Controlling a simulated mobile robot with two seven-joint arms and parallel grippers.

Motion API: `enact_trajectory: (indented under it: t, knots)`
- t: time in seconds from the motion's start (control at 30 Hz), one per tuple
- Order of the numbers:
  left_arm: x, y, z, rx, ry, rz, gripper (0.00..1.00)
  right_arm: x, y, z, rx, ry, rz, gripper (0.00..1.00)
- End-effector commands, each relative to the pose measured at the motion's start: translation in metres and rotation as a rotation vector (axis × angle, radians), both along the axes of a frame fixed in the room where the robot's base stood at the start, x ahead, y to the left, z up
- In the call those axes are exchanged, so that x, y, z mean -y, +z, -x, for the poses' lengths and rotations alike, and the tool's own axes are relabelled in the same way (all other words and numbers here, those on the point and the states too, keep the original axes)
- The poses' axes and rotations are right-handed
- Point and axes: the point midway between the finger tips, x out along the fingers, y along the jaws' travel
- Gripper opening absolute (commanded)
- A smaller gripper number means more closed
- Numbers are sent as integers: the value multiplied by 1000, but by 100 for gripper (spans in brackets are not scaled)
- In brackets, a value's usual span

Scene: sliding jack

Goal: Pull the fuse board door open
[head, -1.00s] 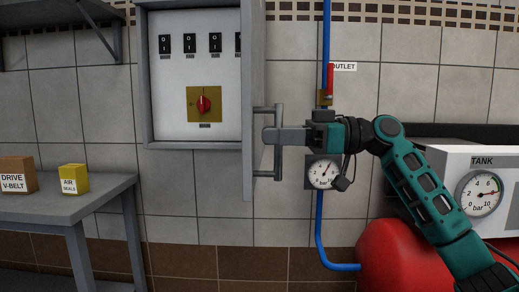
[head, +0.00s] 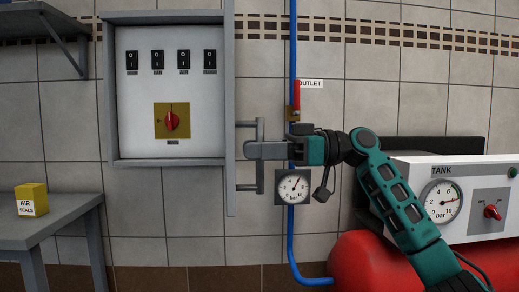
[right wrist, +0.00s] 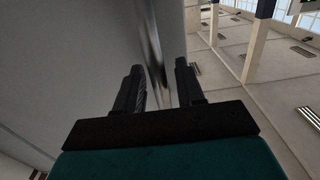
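The fuse board (head: 168,85) is a grey wall box with a white panel, several black switches and a red rotary knob on a yellow plate. Its door (head: 230,110) stands swung out at the right side, seen almost edge-on, and the inside shows. The door's grey bar handle (head: 260,180) faces right. My right gripper (head: 250,150) is at the handle. In the right wrist view its two dark fingers (right wrist: 160,88) stand apart with the handle bar (right wrist: 155,60) between them, and a gap shows beside the bar. My left gripper is not in view.
A blue pipe (head: 292,60) with a red-levered valve and a gauge (head: 293,187) runs behind my right gripper. A red tank (head: 370,262) with a white control box (head: 470,170) stands right. A grey table (head: 70,212) with a yellow box (head: 31,199) stands left.

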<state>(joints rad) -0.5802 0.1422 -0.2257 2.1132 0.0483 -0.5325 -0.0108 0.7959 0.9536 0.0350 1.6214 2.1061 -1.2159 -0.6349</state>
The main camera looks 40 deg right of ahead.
Motion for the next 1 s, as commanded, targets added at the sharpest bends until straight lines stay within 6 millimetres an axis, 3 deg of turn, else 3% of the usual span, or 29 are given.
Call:
enact_trajectory:
  t: [0.27,0.7,1.0]
  knots:
    - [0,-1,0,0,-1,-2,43,6,0,3,1,-2,-1,38]
    - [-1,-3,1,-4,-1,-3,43,82,0,47,-1,-3,-3,38]
    - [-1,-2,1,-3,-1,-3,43,110,0,64,-1,-1,-1,38]
